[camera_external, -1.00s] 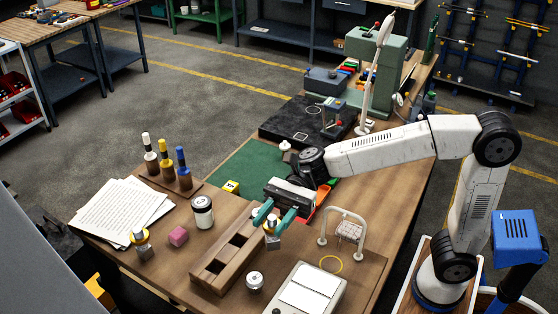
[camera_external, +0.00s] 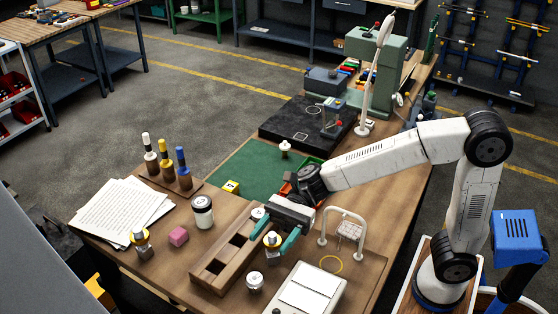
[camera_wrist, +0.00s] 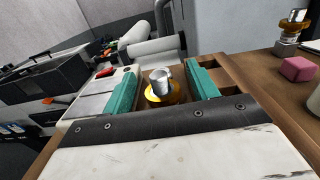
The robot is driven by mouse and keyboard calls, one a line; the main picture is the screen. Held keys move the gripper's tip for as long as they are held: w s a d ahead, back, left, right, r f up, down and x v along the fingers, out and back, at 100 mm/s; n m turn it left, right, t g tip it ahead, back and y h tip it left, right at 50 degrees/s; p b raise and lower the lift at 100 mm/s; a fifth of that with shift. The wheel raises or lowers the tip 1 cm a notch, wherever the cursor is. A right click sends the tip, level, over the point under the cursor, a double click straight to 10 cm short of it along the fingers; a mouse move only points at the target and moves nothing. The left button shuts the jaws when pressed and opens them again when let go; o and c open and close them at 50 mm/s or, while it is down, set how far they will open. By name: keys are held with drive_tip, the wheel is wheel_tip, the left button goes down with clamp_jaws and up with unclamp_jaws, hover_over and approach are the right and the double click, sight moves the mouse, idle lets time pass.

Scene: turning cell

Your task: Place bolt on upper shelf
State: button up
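A silver-topped piece with a yellow ring (camera_external: 272,241), which may be the bolt, stands upright beside the right side of the slotted wooden block (camera_external: 214,274). In the wrist view the piece (camera_wrist: 161,86) sits between my two teal fingers, with a gap visible on both sides. My gripper (camera_external: 275,232) is open and low over the table, its fingers around the piece; the wrist view shows my gripper (camera_wrist: 161,88) too. A similar yellow-ringed piece (camera_external: 141,243) stands by the papers. I cannot tell which surface is the upper shelf.
A white jar (camera_external: 202,212) and pink cube (camera_external: 178,236) stand left of the block. A scale-like box (camera_external: 309,290), a small lidded jar (camera_external: 254,282) and a metal arch frame (camera_external: 342,228) stand close on the right. The green mat (camera_external: 246,168) is mostly clear.

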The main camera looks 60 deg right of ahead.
drive_tip(key=shift+r, duration=0.1)
drive_tip(key=shift+d, duration=0.3)
drive_tip(key=d, duration=1.1)
drive_tip(key=shift+w+d, duration=0.1)
drive_tip(key=shift+d, duration=0.1)
